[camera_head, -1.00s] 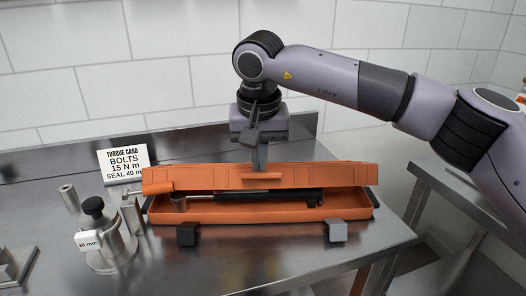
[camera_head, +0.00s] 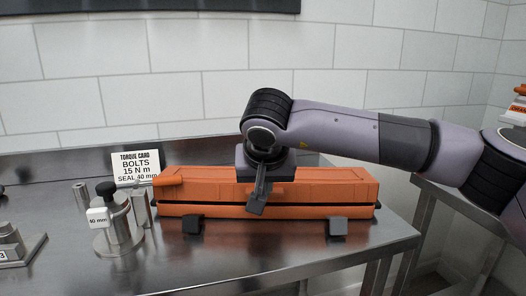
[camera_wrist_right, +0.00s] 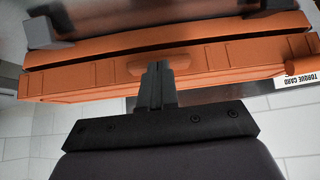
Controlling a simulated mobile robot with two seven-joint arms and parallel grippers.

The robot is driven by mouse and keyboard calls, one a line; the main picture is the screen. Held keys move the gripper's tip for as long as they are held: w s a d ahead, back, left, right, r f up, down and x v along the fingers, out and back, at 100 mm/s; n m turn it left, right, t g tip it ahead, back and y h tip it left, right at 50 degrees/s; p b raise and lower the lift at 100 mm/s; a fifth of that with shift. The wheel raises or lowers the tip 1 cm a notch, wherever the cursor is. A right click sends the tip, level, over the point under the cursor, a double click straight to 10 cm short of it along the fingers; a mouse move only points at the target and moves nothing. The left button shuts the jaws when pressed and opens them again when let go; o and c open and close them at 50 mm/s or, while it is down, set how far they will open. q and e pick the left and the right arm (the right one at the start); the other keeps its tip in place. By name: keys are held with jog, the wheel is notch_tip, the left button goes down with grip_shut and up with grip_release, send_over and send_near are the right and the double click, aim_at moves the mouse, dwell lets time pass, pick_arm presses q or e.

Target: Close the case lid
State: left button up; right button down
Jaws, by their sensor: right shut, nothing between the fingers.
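The long orange case lies on the steel table. Its lid (camera_head: 325,188) is down close over the case base (camera_head: 290,211), with a thin dark gap showing between them. The lid (camera_wrist_right: 85,78) and base (camera_wrist_right: 115,45) also show in the right wrist view, with a dark gap along the seam. My right gripper (camera_head: 256,208) is shut and empty, its fingers pointing down at the middle of the lid's front. In the right wrist view its fingertips (camera_wrist_right: 158,68) are at the lid's tab; contact is hard to tell. My left gripper is not in view.
Two small blocks, one black (camera_head: 193,224) and one grey (camera_head: 338,226), sit at the case's front. A metal fixture with a black knob (camera_head: 107,189) stands left of it. A torque card (camera_head: 136,168) stands behind.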

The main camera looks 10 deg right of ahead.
jog(key=shift+s+f, duration=0.2)
jog(key=shift+f, duration=0.25)
jog(key=shift+a, duration=0.1)
jog(key=shift+r, duration=0.1)
